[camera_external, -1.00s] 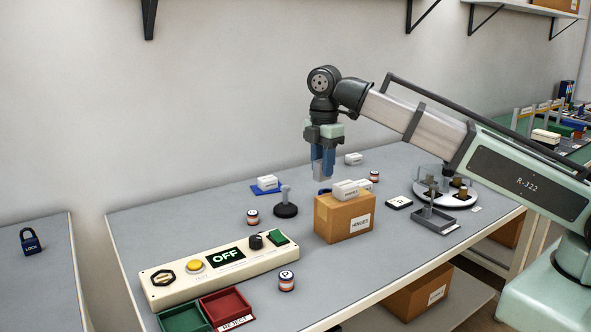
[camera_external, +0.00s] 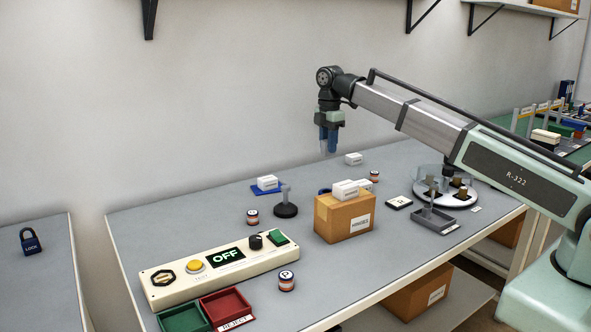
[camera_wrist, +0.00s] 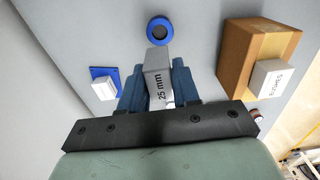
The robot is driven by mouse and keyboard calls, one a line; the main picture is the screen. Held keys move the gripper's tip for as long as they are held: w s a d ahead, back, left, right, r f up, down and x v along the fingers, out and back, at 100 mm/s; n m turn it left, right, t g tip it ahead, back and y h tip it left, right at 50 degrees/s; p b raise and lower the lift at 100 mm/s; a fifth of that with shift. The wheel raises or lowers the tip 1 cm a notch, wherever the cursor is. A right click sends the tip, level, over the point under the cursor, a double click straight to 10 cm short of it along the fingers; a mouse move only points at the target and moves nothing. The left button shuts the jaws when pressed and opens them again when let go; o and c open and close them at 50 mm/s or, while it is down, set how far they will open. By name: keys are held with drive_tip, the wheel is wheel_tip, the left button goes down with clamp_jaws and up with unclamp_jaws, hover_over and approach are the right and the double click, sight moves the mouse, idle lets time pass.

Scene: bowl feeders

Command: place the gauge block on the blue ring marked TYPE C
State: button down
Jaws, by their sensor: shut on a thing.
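My gripper (camera_external: 328,148) is shut on the grey gauge block, held in the air above the bench behind the cardboard box. In the wrist view the gauge block (camera_wrist: 158,76), marked "25 mm", sits between the blue fingers of my gripper (camera_wrist: 160,92). A blue ring (camera_wrist: 149,31) with a dark centre lies on the bench just past the block's end in that view. In the external view only a sliver of the blue ring (camera_external: 324,191) shows, mostly hidden by the box. I cannot read any TYPE C marking.
A blue square (camera_external: 266,191) bears a white carton to the left, near a black-based post (camera_external: 286,208). A round feeder (camera_external: 446,198) stands at the right.

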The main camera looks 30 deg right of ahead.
approach(327, 192)
drive_tip(key=shift+f, duration=2.65)
drive_tip(key=shift+f, duration=0.1)
drive_tip(key=c, duration=0.8)
unclamp_jaws()
wheel_tip(327, 192, up, 12)
drive_tip(key=shift+r, duration=0.1)
